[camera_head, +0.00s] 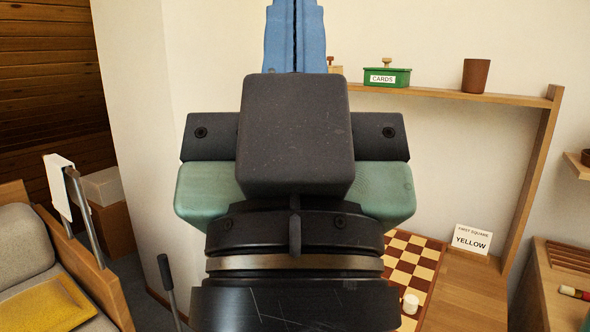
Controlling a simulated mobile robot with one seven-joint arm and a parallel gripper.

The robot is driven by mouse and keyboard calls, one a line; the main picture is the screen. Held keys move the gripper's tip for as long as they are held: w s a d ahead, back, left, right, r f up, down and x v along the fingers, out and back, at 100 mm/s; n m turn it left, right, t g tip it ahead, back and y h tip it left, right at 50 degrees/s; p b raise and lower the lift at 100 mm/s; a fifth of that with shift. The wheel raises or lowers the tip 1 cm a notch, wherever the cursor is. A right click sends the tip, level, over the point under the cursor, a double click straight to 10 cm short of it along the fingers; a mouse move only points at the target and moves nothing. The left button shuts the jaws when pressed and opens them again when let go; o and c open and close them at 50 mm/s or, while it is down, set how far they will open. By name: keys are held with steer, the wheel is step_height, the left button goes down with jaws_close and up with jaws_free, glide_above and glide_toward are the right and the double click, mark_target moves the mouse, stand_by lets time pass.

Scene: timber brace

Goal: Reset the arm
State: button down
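My gripper (295,10) fills the middle of the head view, raised in front of the wall and pointing up. Its two blue fingers lie side by side with only a thin dark slit between them, so it looks shut. I see nothing held between the visible parts of the fingers. The very tips run up to the top edge of the picture. My dark wrist and green hand body hide much of what is behind them.
At right, a desk holds a checkered board (412,262), a white round piece (410,304) and a sign reading YELLOW (471,240). A shelf (450,94) above carries a green CARDS box (387,77) and a brown cup (474,76). A sofa (40,262) stands at left.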

step_height(320, 180, up, 21)
steer(key=p, duration=1.8)
steer(key=shift+f, duration=0.1)
